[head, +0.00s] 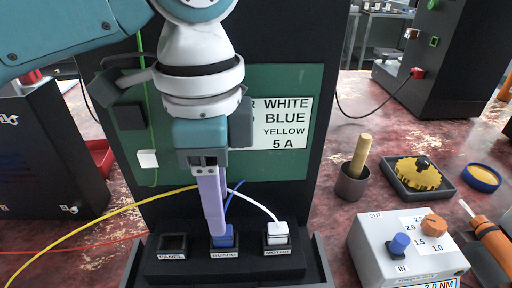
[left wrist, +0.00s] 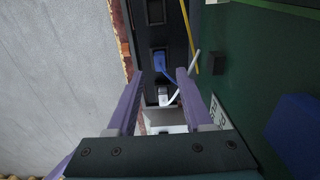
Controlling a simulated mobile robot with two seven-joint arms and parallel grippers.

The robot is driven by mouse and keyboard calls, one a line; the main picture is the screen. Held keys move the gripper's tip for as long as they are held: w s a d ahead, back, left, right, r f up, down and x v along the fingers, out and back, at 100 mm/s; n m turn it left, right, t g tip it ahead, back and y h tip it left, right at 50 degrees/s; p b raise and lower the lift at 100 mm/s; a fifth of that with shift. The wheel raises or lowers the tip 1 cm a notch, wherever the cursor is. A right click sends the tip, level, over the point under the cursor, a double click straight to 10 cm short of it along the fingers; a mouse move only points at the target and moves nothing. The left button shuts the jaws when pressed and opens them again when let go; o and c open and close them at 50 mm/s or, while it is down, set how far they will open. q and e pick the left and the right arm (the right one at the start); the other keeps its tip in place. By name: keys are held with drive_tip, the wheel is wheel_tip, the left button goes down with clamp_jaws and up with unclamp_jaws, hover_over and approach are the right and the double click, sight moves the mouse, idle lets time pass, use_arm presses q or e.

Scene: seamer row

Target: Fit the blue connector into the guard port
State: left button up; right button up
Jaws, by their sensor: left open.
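The blue connector (head: 230,240) stands upright at the middle port, labelled GUARD (head: 224,254), with its blue cable rising behind. I cannot tell how deep it sits. It also shows in the left wrist view (left wrist: 160,63). My left gripper (head: 218,230) points down with its pale purple fingers at the blue connector, partly hiding it. In the left wrist view the fingers (left wrist: 160,74) are spread apart, with the connector showing in the gap near the tips. The white connector (head: 277,233) is at the MOTOR port on the right. The PANEL port (head: 173,243) on the left is empty.
A white plug (head: 148,158) hangs on a green cord against the green board (head: 275,80). A yellow cable (head: 100,220) passes behind my left gripper. At right are a grey dial box (head: 385,255), a cup (head: 352,184), a gear tray (head: 440,190) and an orange tool (head: 490,235).

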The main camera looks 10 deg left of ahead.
use_arm(q)
wheel_tip(320, 180, up, 7)
drive_tip(key=s+d+f+n+t+h, duration=0.2)
drive_tip(key=s+d+f+n+h, duration=0.25)
drive_tip(key=s+f, duration=0.25)
drive_tip(key=s+a+f+n+t+y, duration=0.1)
drive_tip(key=s+a+n+y, duration=0.3)
drive_tip(key=s+a+n, duration=0.4)
drive_tip(key=s+a+f, duration=0.1)
drive_tip(key=a, duration=0.3)
drive_tip(key=shift+s+a+f+t+p, duration=0.2)
drive_tip(key=shift+a+f+t+p, duration=0.1)
drive_tip(key=shift+a+p, duration=0.1)
